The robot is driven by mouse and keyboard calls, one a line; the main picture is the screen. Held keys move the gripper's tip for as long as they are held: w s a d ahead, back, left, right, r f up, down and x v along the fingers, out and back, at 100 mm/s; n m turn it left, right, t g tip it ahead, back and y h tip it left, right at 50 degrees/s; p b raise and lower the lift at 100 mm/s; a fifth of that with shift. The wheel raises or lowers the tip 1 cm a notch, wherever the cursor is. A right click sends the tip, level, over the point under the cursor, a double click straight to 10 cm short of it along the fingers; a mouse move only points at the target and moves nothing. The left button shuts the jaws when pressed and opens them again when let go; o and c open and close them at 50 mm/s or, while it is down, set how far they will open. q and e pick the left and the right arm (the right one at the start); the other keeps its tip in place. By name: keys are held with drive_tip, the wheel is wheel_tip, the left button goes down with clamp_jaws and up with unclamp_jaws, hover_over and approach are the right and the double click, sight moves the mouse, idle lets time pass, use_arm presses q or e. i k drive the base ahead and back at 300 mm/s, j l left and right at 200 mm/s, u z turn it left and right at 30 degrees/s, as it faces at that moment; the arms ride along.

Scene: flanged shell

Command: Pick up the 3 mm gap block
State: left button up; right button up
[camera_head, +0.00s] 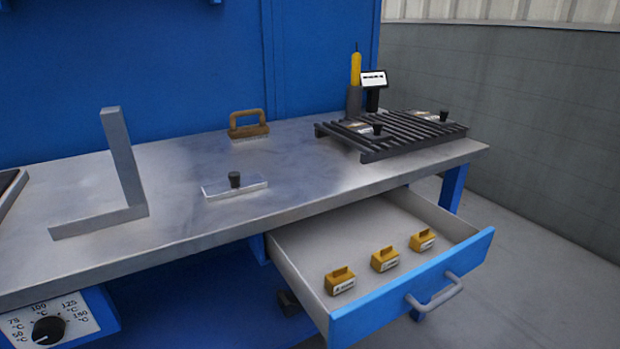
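Three small yellow-orange blocks with raised grips and white labels sit in the open drawer (301,270). One block (340,282) is at the left, one block (385,260) is in the middle and one block (422,241) is at the right. The labels are too small to read, so I cannot tell which one is the 3 mm gap block. The blocks stand apart from each other. Neither of my grippers shows in the head view.
The drawer's blue front has a grey handle (434,296). On the steel bench (300,165) are an angle piece (124,160), a flat bar with a black knob (235,186), a wooden-handled brush (248,125) and a black slatted rack (400,134). A dial panel (75,320) is lower left.

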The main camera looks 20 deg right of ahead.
sight(386, 258)
drive_tip(key=l+z, duration=0.15)
drive_tip(key=z, duration=1.15)
drive_tip(key=l+u, duration=0.25)
drive_tip(key=k+l+u, duration=0.1)
drive_tip(key=l+u, duration=0.15)
